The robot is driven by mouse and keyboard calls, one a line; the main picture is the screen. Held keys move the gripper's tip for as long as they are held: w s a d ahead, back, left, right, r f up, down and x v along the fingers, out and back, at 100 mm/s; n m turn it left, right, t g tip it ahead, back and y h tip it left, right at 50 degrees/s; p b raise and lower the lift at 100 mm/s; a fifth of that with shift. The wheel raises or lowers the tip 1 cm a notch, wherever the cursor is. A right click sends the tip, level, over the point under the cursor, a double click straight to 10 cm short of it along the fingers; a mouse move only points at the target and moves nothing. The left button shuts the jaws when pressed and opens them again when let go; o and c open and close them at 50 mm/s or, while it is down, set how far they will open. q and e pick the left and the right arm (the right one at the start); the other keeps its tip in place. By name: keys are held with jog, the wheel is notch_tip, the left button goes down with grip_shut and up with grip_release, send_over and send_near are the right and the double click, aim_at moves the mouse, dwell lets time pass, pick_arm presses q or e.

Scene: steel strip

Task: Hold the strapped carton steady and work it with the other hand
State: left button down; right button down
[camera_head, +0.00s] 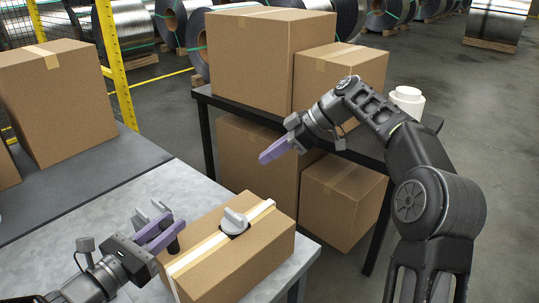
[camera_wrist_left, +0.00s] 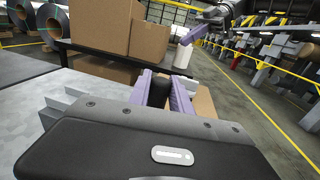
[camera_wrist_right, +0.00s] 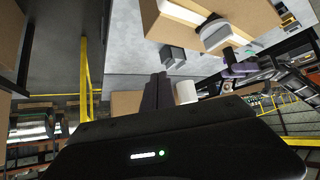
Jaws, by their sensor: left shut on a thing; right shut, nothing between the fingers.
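The strapped carton (camera_head: 232,262) lies on the grey metal table in the head view, with a pale strap along its top. A grey-white knob (camera_head: 235,219) on a dark base sits on its top; it also shows in the right wrist view (camera_wrist_right: 214,36). My left gripper (camera_head: 168,236) is shut on a black post (camera_wrist_left: 160,92) at the carton's left end; the fingers hide how the post joins the carton. My right gripper (camera_head: 268,156) is shut and empty, in the air beyond the carton and apart from it. Its closed fingers show in the right wrist view (camera_wrist_right: 158,92).
Grey upright blocks (camera_head: 150,215) stand on the table beside my left gripper. A dark shelf (camera_head: 205,96) behind holds cartons (camera_head: 255,60) and a white canister (camera_head: 407,100). Another carton (camera_head: 55,100) stands at left. The table's near-right edge is close to the strapped carton.

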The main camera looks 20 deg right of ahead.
dwell(0.3)
pick_arm(q)
jog(key=c, duration=1.1)
grip_release()
jog(key=v, duration=1.2)
